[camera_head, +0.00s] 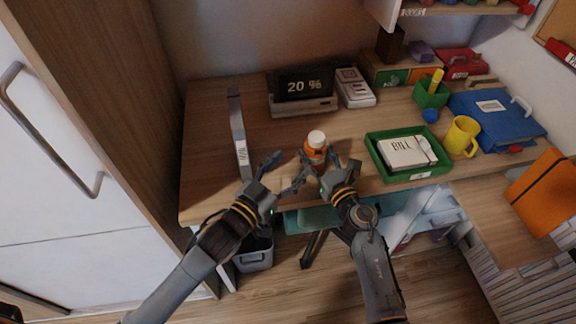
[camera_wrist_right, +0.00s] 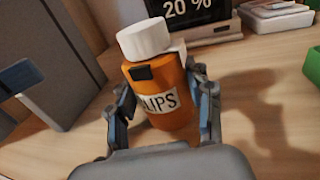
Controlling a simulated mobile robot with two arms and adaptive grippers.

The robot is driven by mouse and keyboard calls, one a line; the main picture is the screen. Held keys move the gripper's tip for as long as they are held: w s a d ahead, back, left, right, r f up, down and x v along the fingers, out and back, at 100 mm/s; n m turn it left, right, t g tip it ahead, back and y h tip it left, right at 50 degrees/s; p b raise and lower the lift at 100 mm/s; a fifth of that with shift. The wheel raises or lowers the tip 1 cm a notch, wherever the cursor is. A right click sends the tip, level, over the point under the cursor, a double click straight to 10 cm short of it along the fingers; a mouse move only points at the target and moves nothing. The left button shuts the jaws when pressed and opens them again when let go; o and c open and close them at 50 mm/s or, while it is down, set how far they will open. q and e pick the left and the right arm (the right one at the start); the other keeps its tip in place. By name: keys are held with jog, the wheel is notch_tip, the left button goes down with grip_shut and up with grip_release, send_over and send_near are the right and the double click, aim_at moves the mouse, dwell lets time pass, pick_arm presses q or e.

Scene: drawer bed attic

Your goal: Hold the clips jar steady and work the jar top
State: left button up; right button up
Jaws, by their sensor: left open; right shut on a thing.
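The clips jar (camera_head: 315,151) is an orange jar standing upright on the wooden desk near its front edge. Its label reads "LIPS" where it shows in the right wrist view (camera_wrist_right: 158,102). The white jar top (camera_head: 317,138) sits on it, and it also shows in the right wrist view (camera_wrist_right: 144,38). My right gripper (camera_head: 320,166) is shut on the jar body, with one finger on each side, below the top. My left gripper (camera_head: 282,173) is open and empty, to the left of the jar and apart from it.
A display reading "20 %" (camera_head: 304,87) stands behind the jar. A green tray (camera_head: 378,160) with a "BILL" paper lies to the right, then a yellow mug (camera_head: 461,136). The desk between file and jar is clear.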

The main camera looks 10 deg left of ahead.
jog(key=o, duration=1.3)
